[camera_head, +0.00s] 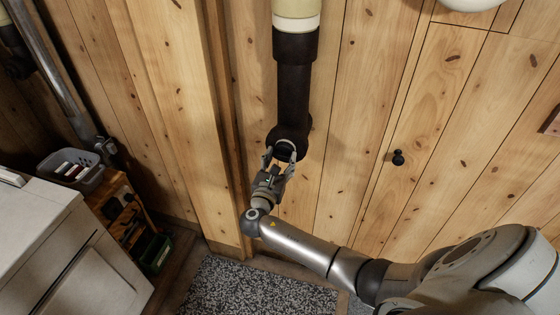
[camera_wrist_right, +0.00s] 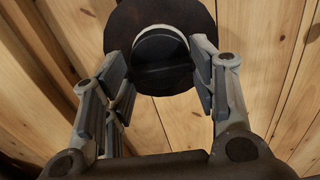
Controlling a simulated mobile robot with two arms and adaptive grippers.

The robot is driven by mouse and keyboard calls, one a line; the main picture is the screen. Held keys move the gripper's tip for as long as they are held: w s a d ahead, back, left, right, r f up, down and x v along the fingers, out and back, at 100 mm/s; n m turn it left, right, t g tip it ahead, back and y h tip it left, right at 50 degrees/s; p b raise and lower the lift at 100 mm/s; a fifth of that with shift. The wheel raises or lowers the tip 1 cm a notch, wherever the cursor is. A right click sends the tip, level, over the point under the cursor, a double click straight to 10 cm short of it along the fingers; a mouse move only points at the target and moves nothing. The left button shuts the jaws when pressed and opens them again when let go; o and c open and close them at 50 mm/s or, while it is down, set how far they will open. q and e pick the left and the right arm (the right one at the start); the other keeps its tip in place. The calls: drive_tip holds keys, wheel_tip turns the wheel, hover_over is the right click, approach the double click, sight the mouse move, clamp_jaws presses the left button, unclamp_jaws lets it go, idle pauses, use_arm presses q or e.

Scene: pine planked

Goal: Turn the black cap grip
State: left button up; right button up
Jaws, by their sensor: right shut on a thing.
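The black cap grip (camera_wrist_right: 160,74) is a raised bar across a round face at the end of a dark pipe (camera_head: 294,95). In the head view the cap (camera_head: 288,134) sits at the pipe's lower end. My right gripper (camera_head: 280,157) reaches up to it from below, its fingers on either side of the cap's end. In the right wrist view the right gripper (camera_wrist_right: 159,66) has one finger left and one right of the grip, and it is shut on it. The exact contact is partly hidden. My left gripper is not in view.
At left are a white appliance (camera_head: 75,255), a grey basket (camera_head: 88,181) and a small wooden shelf. A speckled mat (camera_head: 255,288) lies on the floor below.

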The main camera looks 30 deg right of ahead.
drive_tip(key=m+b, duration=0.1)
drive_tip(key=m, duration=0.1)
drive_tip(key=m+b, duration=0.4)
drive_tip(key=shift+f, duration=0.25)
drive_tip(key=shift+r+m+b, duration=0.2)
drive_tip(key=shift+m+b, duration=4)
drive_tip(key=shift+m, duration=0.2)
drive_tip(key=o, duration=1.1)
drive_tip(key=shift+c, duration=0.2)
